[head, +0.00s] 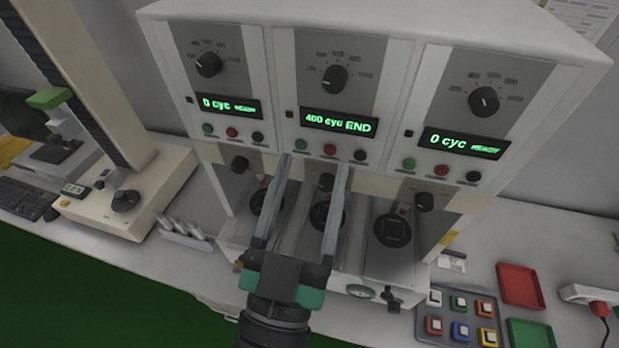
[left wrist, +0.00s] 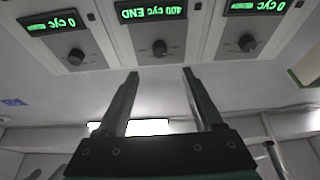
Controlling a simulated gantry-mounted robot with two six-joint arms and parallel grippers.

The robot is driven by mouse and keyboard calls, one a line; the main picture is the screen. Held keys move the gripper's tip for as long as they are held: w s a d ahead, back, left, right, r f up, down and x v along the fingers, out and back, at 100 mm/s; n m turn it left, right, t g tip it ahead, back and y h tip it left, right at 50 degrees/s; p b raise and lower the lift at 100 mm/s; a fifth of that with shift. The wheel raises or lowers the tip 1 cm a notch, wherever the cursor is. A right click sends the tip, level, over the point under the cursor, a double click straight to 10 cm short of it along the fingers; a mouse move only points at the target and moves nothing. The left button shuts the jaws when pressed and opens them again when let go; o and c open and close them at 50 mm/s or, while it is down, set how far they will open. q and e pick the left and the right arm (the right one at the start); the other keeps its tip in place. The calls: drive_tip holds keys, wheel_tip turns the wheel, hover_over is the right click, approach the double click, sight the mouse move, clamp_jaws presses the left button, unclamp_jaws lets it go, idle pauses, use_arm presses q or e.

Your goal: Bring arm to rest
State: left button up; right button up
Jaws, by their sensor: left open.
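My left gripper (head: 315,165) is in front of the middle station of the grey three-station tester (head: 400,25). Its two long fingers are spread apart with nothing between them. In the left wrist view the open fingers (left wrist: 160,80) point toward the panel, with the displays upside down. The middle display (head: 338,122) reads 400 cyc END. The left display (head: 229,106) and the right display (head: 464,143) read 0 cyc READY. The fingertips overlap the area just below the middle buttons; I cannot tell if they touch. My right gripper is not in view.
A tray of coloured switches (head: 460,318) sits at the lower right, beside a red tray (head: 520,286) and a green tray (head: 530,334). A beige column instrument (head: 115,205) and a keyboard (head: 22,197) stand at the left. A small rack (head: 184,236) lies left of the tester.

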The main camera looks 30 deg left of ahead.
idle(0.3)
use_arm(q)
drive_tip(key=a+r+n+y, duration=0.5)
drive_tip(key=a+r, duration=0.6)
drive_tip(key=s+d+r+m+t+h+p, duration=0.1)
drive_tip(key=d+r+m+t+h, duration=0.2)
drive_tip(key=r+m+h, duration=0.25)
drive_tip(key=s+d+r+m+t+h, duration=0.1)
drive_tip(key=d+r+m+t+h, duration=0.15)
drive_tip(key=r+m+h, duration=0.35)
wheel_tip(320, 180, up, 22)
drive_tip(key=n+h+p, duration=0.1)
drive_tip(key=n+p, duration=0.1)
drive_tip(key=p, duration=2.1)
drive_tip(key=shift+w+r+p, duration=0.15)
drive_tip(key=shift+w+p, duration=0.15)
drive_tip(key=shift+p, duration=0.1)
drive_tip(key=shift+a+n, duration=0.1)
drive_tip(key=shift+n, duration=0.15)
